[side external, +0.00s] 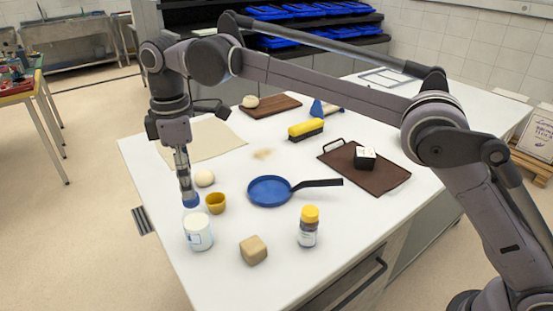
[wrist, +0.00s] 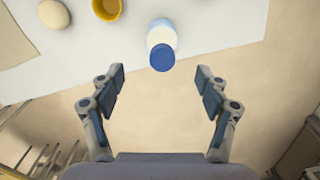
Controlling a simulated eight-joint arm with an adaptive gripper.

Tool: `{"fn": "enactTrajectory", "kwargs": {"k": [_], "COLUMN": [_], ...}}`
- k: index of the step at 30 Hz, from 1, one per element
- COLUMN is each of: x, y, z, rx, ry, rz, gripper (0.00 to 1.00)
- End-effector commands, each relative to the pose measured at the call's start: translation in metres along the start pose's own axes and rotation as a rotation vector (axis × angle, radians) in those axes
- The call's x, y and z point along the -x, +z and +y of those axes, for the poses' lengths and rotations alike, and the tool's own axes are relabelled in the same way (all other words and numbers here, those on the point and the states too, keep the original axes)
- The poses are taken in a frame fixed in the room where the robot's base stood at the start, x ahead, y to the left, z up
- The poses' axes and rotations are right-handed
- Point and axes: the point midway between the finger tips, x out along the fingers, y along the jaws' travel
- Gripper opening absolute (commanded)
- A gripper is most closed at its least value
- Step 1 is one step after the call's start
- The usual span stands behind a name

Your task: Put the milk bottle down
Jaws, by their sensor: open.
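The milk bottle (side external: 198,232), white with a blue cap, stands upright on the white table close to its front left edge. In the wrist view the bottle (wrist: 162,38) shows from above, cap towards me, centred just beyond the fingertips. My gripper (side external: 187,192) points down above the bottle's top in the side view. In the wrist view my gripper (wrist: 160,80) is wide open, with nothing between its fingers and a gap on each side of the cap. The side view does not show clearly whether a fingertip touches the cap.
Near the bottle are a yellow cup (side external: 215,203), a pale round ball (side external: 205,178), a wooden block (side external: 253,250) and a yellow-capped jar (side external: 308,228). A blue pan (side external: 270,190) lies further right. A brown tray (side external: 385,180) lies beyond. The table edge is close to the bottle.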

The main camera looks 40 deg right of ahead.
Motion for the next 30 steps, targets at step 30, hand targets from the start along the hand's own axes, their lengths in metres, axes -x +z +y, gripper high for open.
{"fn": "enactTrajectory", "kwargs": {"k": [30], "x": [0.045], "y": [0.216], "z": [-0.013], "rx": [-0.673], "ry": [0.211], "rz": [0.26], "gripper": [0.75]}}
